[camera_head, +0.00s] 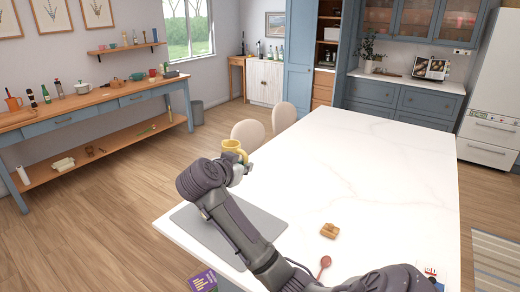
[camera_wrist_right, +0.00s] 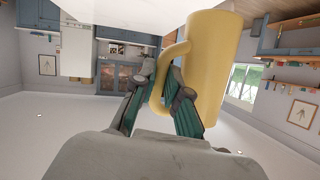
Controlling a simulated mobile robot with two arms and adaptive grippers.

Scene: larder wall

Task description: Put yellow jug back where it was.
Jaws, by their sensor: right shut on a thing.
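The yellow jug (camera_head: 231,146) is held up above the left side of the white island in the head view. It fills the upper right of the right wrist view (camera_wrist_right: 207,65), with its handle toward the fingers. My right gripper (camera_wrist_right: 162,98) is shut on the jug's handle. In the head view, my right arm hides much of that gripper and the lower part of the jug. My left gripper is not in view.
The white island top (camera_head: 370,185) is mostly clear. A grey mat (camera_head: 195,225), a small brown item (camera_head: 329,231) and a red spoon (camera_head: 325,263) lie near its front. Two beige chairs (camera_head: 248,133) stand at its far left side. A blue sideboard (camera_head: 75,122) holds several items.

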